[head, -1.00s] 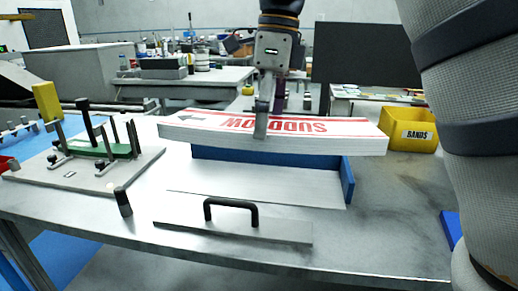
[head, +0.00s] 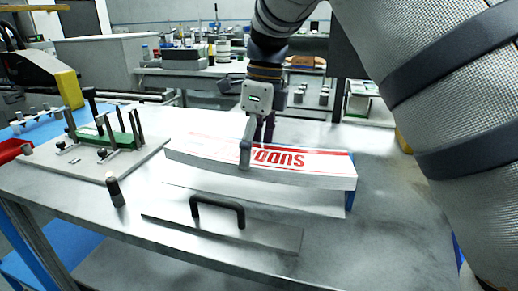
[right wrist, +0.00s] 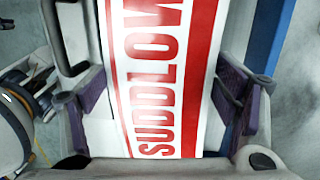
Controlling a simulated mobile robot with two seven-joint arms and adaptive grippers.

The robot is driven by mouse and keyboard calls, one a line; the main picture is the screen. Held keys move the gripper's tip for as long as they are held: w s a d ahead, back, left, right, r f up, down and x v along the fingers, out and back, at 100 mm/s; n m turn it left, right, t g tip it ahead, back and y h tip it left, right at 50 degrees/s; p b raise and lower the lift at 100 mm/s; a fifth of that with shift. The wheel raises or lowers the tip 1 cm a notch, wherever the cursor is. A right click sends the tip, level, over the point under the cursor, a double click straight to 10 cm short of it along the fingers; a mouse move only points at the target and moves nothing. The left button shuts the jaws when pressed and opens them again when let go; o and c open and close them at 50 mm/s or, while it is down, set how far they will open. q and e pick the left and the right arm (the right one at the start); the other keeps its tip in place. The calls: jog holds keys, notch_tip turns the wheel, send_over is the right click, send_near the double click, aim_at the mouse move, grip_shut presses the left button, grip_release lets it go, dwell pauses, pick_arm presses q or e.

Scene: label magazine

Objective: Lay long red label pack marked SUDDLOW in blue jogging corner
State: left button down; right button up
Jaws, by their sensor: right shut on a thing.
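The long label pack (head: 310,165), white with red bands and red SUDDLOW lettering, is in my right gripper (head: 257,147). One finger is on its near long side, the other behind it. In the right wrist view the purple finger pads flank the pack (right wrist: 155,80). In the head view the pack hides most of the blue jogging corner; a piece of its blue side wall (head: 350,197) shows at the right end. A blue wall (right wrist: 268,40) runs beside the pack in the right wrist view. The pack looks just above the corner's pale floor (head: 300,202); contact cannot be told. My left gripper is out of view.
A flat plate with a black handle (head: 218,203) lies in front of the corner. A small dark upright post (head: 115,190) stands left of it. A fixture board with posts and a green part (head: 105,139) is at the left. The table's front right is clear.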

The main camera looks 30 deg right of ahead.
aim_at(259, 150)
jog(key=shift+w+a, duration=0.25)
jog(key=shift+w, duration=0.25)
jog(key=shift+s+d+f, duration=0.1)
jog(key=shift+f, duration=0.05)
jog(key=o, duration=1.5)
jog(key=shift+s+f, duration=0.1)
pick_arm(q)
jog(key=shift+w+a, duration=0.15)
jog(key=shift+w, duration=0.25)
pick_arm(e)
jog(key=o, duration=0.4)
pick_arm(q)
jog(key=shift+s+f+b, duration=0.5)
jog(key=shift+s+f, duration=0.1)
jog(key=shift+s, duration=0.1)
pick_arm(e)
jog(key=r, duration=0.4)
jog(key=d+r, duration=0.1)
jog(key=r, duration=0.7)
jog(key=shift+d+r, duration=0.2)
jog(key=shift+d, duration=0.2)
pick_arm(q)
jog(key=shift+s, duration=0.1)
pick_arm(e)
jog(key=shift+f, duration=0.1)
